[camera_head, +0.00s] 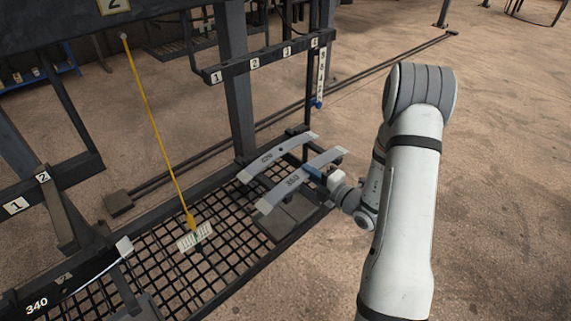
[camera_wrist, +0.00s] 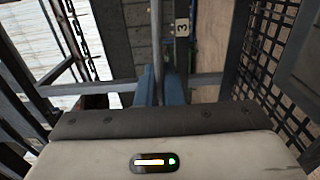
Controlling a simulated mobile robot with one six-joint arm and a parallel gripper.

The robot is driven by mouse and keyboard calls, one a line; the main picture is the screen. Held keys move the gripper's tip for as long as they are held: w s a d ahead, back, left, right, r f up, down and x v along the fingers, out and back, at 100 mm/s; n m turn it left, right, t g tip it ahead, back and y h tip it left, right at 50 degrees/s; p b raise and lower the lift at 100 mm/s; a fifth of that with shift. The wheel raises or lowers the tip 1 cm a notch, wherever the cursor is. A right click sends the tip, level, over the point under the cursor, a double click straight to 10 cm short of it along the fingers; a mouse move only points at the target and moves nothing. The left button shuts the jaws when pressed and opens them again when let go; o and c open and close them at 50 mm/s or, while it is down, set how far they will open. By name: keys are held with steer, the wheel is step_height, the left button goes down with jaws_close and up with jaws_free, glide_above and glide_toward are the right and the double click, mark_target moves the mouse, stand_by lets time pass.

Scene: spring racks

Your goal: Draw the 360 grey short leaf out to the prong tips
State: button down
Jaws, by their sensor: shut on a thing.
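The grey short leaf (camera_head: 293,181), whose marking looks like 360, is the nearer of two curved grey leaves above the mesh shelf at the rack's right end. My gripper (camera_head: 316,174) comes from the right and is shut on this leaf near its middle. In the wrist view, the blue fingers of my gripper (camera_wrist: 160,92) close on a thin grey upright edge (camera_wrist: 157,40), which appears to be the leaf. The prongs under the leaf are hidden or too small to tell.
A second grey leaf (camera_head: 267,157) lies just behind, close alongside. A yellow cord (camera_head: 157,130) hangs to a pale tag (camera_head: 196,238). A bar numbered 1 to 4 (camera_head: 268,56) crosses above. Open floor lies right.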

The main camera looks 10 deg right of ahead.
steer(key=shift+f, duration=0.2)
stand_by(0.6)
steer(key=c, duration=1.5)
jaws_free()
steer(key=shift+s, duration=0.1)
steer(key=b+v, duration=0.1)
steer(key=v, duration=0.7)
steer(key=s+a+r+n+g+y, duration=0.1)
steer(key=s+a+r+n+g, duration=0.45)
steer(key=n, duration=0.75)
steer(key=s+a+r+n+g, duration=0.3)
steer(key=s+a+n+g, duration=0.55)
steer(key=n, duration=0.45)
steer(key=s+d+r+n+t+h, duration=0.1)
steer(key=s+d+r+n+h, duration=0.2)
steer(key=n, duration=0.7)
steer(key=s+d+r+n+t+h, duration=0.1)
steer(key=s+d+r+n+h, duration=0.2)
steer(key=d+n+h, duration=0.2)
steer(key=n+h, duration=0.3)
steer(key=n, duration=0.2)
steer(key=shift+d+r+n+h, duration=0.2)
steer(key=shift+r+n+h, duration=0.1)
steer(key=shift+r+n, duration=0.1)
